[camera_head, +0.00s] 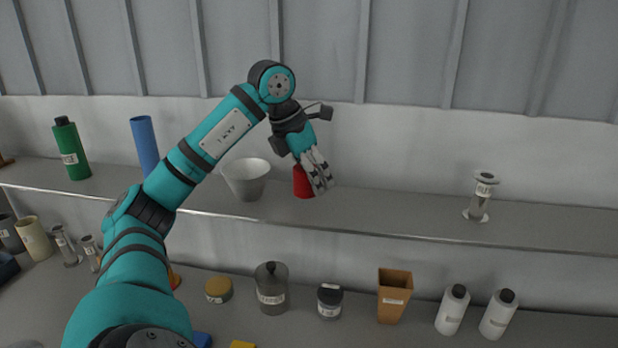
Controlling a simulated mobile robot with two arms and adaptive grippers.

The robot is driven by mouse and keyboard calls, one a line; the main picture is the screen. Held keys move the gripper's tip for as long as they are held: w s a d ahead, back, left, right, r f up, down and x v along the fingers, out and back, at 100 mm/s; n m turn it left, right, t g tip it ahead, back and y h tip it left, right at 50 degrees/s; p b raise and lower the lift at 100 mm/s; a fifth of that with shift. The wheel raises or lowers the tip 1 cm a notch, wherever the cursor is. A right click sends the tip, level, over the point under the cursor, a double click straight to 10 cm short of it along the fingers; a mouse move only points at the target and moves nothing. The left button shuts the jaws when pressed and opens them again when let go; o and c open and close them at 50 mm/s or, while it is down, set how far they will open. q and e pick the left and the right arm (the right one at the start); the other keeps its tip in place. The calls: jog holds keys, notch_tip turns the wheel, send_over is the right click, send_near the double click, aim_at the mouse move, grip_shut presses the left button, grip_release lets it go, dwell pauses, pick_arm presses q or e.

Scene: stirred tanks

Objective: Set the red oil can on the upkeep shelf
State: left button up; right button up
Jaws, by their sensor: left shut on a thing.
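The red oil can (302,183) is at the upper shelf (385,211), right of a white bowl. Only part of its red body shows; my gripper hides the rest. My left gripper (319,183) reaches down over the can from above and is shut on it. The can's base appears at the shelf surface, but I cannot tell whether it touches. The shelf is a long grey ledge along the wall. My right gripper is not in view.
On the shelf stand a green bottle (71,149), a blue cylinder (144,143), the white bowl (246,179) and a metal-and-glass piece (481,197). The lower counter holds a dark jar (271,290), a brown container (393,298) and white bottles (452,311). The shelf between can and glass piece is clear.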

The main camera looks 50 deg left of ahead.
aim_at(310, 185)
pick_arm(q)
jog(key=shift+w+a+p, duration=0.25)
jog(key=shift+w+a, duration=0.15)
jog(key=shift+a, duration=0.2)
jog(key=shift+w+a+p, duration=0.2)
jog(key=shift+w+a, duration=0.15)
jog(key=shift+a, duration=0.25)
jog(key=shift+w+a+f, duration=0.15)
jog(key=shift+a, duration=0.1)
jog(key=shift+f, duration=1.8)
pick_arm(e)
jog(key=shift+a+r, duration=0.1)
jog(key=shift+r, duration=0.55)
pick_arm(q)
jog(key=shift+f+b, duration=0.15)
jog(key=shift+b, duration=0.15)
jog(key=o, duration=1.3)
jog(key=shift+c, duration=0.2)
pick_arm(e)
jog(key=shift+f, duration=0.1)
